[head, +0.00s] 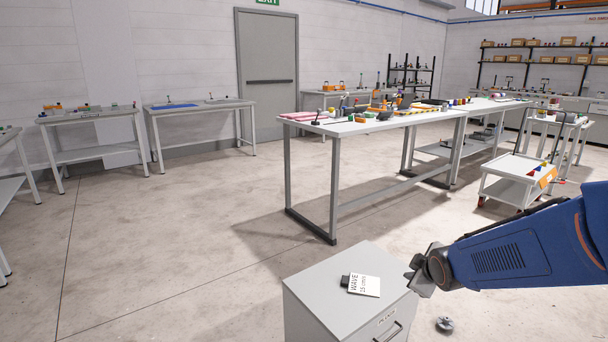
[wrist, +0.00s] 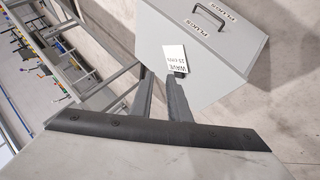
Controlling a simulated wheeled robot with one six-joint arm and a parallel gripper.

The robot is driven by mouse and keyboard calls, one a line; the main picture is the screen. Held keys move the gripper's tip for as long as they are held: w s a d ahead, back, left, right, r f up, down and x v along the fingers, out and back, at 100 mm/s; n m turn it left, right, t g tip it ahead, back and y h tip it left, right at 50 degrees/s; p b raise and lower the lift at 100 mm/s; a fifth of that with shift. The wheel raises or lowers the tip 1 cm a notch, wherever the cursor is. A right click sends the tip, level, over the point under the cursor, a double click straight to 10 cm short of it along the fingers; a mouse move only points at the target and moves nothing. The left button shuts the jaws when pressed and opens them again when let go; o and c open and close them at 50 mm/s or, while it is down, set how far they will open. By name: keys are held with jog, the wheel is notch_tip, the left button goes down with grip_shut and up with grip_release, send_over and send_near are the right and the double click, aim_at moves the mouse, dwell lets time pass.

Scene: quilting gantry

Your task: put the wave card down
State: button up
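The wave card (head: 364,286) is a small white card printed with WAVE and has a dark block at one end. It rests on the grey top of the drawer cabinet (head: 318,278). The wrist view shows the card (wrist: 174,56) just beyond the fingertips, on the cabinet (wrist: 212,75). My gripper (head: 413,273) is to the right of the card in the head view, apart from it. In the wrist view the two fingers of my gripper (wrist: 160,78) stand apart with nothing visible between them.
A long workbench (head: 305,118) with tools stands behind the cabinet. A white cart (head: 508,188) is at the right. A small round metal part (head: 445,323) lies on the floor beside the cabinet. The floor on the left is clear.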

jog(key=s+r+m+g, duration=0.1)
jog(key=s+r+m, duration=0.1)
jog(key=s, duration=0.8)
jog(key=s+a+r+m+g, duration=0.1)
jog(key=s+r+m+g, duration=0.1)
jog(key=s+m, duration=0.3)
jog(key=s+r+m+g, duration=0.1)
jog(key=s+r+m, duration=0.1)
jog(key=s, duration=1.2)
jog(key=shift+s+a+m+g, duration=0.25)
jog(key=shift+s+m+g, duration=0.15)
jog(key=shift+m, duration=0.4)
jog(key=shift+w+r, duration=0.1)
